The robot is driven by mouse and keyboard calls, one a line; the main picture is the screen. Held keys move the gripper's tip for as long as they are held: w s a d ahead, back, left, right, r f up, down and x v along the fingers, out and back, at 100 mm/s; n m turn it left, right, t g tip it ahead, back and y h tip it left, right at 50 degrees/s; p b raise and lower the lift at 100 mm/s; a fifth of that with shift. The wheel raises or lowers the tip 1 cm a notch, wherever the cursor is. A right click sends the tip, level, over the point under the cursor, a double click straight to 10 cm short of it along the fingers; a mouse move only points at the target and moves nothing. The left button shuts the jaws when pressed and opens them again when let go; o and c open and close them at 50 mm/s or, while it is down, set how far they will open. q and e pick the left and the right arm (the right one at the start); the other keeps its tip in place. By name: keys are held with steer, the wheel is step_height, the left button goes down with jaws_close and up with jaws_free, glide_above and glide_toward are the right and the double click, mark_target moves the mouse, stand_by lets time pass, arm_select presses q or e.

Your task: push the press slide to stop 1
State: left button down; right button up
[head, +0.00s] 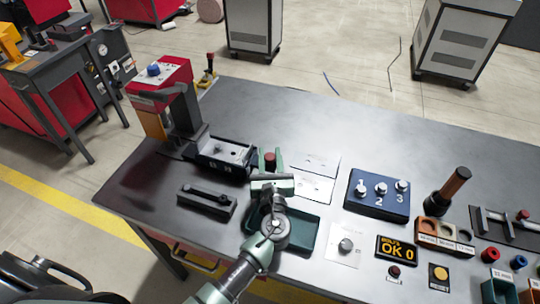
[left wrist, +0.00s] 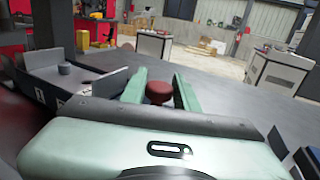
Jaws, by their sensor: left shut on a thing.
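The press (head: 160,90), with a red head and a blue knob on top, stands at the table's left end. Its dark slide track (head: 222,153) with a grey top runs from the press toward my gripper; it also shows at the left in the left wrist view (left wrist: 75,78), with number marks on its side. My left gripper (head: 270,162) is at the near end of the track, its green fingers shut on a dark red knob (left wrist: 158,92). The knob's lower part is hidden, so I cannot tell how it joins the slide. My right gripper is not in view.
A dark green tray (head: 306,238) lies partly under my left arm, with a black slotted block (head: 207,200) to its left. The table's back is clear.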

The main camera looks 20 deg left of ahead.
mark_target(215, 145)
arm_select(q)
steer(key=a, duration=0.5)
steer(key=a+p, duration=0.1)
steer(key=a, duration=1)
steer(key=shift+w+a, duration=0.1)
steer(key=shift+w, duration=0.15)
steer(key=shift+a, duration=0.75)
steer(key=c, duration=1.1)
jaws_free()
steer(key=shift+o, duration=0.2)
steer(key=shift+d, duration=0.1)
steer(key=v, duration=0.8)
steer(key=shift+b, duration=0.35)
